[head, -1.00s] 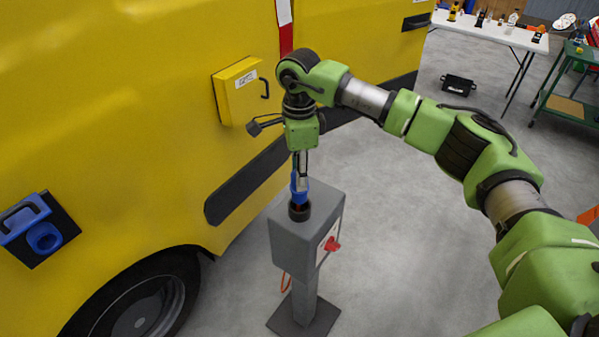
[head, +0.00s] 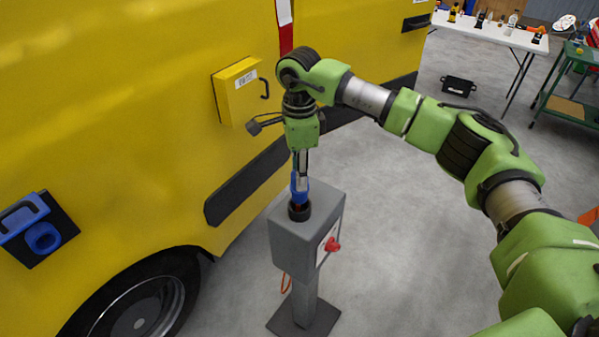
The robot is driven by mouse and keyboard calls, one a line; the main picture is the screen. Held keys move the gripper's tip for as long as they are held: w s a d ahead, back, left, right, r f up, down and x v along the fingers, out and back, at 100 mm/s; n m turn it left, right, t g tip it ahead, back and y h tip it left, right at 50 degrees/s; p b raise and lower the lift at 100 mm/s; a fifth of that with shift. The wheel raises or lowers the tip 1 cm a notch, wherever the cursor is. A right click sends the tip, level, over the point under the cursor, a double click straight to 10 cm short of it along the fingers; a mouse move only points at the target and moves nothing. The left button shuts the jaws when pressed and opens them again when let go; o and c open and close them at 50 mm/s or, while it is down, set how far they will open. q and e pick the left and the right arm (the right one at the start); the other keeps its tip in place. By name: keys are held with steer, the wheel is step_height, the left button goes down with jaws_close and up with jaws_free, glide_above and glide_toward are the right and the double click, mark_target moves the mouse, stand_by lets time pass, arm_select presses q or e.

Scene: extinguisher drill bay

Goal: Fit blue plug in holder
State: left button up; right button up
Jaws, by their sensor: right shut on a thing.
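My right gripper (head: 300,172) points straight down above the grey post box and is shut on the blue plug (head: 299,194). The plug is upright, with its lower end in or at the dark round holder (head: 299,212) on top of the grey box (head: 295,240). I cannot tell how deep the plug sits, as the holder's rim hides its lower end. My left gripper is not in view.
A yellow vehicle (head: 120,120) fills the left side, with a blue socket (head: 42,237) on it and a yellow box (head: 238,90) sticking out near my right wrist. A red knob (head: 332,244) is on the post's side. Open floor (head: 400,240) lies to the right.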

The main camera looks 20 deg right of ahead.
steer(key=shift+f+b, duration=2.1)
steer(key=shift+f, duration=0.55)
stand_by(0.5)
steer(key=o, duration=1.3)
